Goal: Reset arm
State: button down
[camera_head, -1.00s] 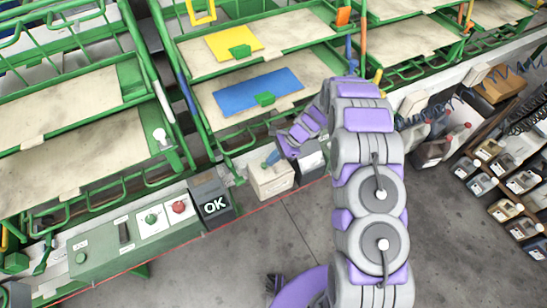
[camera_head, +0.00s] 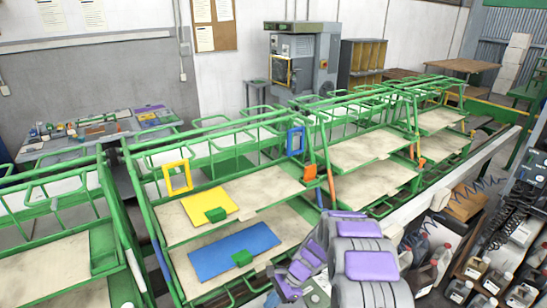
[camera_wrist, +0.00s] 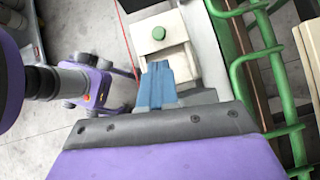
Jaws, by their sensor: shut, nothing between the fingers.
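In the wrist view, my gripper (camera_wrist: 157,85) shows as two blue fingers pressed together, with nothing between them. It points at a beige box with a green button (camera_wrist: 159,33) just beyond the fingertips. I cannot tell whether they touch. In the head view, my purple and grey arm (camera_head: 365,265) rises at the bottom right of centre and bends down to the left. The fingers do not show there.
Green racks (camera_head: 270,190) with beige shelves run across the head view. Their shelves hold a yellow board (camera_head: 205,204) and a blue board (camera_head: 232,251). Bottles (camera_head: 440,258) stand at the lower right. In the wrist view, green rails (camera_wrist: 268,70) stand right of the gripper.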

jog(key=s+d+r+n+h+b, duration=0.1)
jog(key=s+d+r+n+h, duration=0.15)
jog(key=s+r, duration=0.6)
jog(key=s+d+r+n+h, duration=0.1)
jog(key=s+d+r+n, duration=0.3)
jog(key=r, duration=0.7)
jog(key=s+d+r+n+h, duration=0.1)
jog(key=s+d+r+n, duration=0.1)
jog(key=s, duration=0.5)
jog(key=s+d+r+n+t+h, duration=0.1)
jog(key=s+d, duration=0.3)
jog(key=s, duration=0.4)
jog(key=s+d+r+n+h+b, duration=0.1)
jog(key=s+d+r+n, duration=0.2)
jog(key=s, duration=0.5)
jog(key=shift+s+r+t, duration=0.15)
jog(key=shift+s+t, duration=0.05)
jog(key=shift+t, duration=0.1)
jog(key=shift+a+n+h, duration=0.15)
jog(key=shift+n+h, duration=0.1)
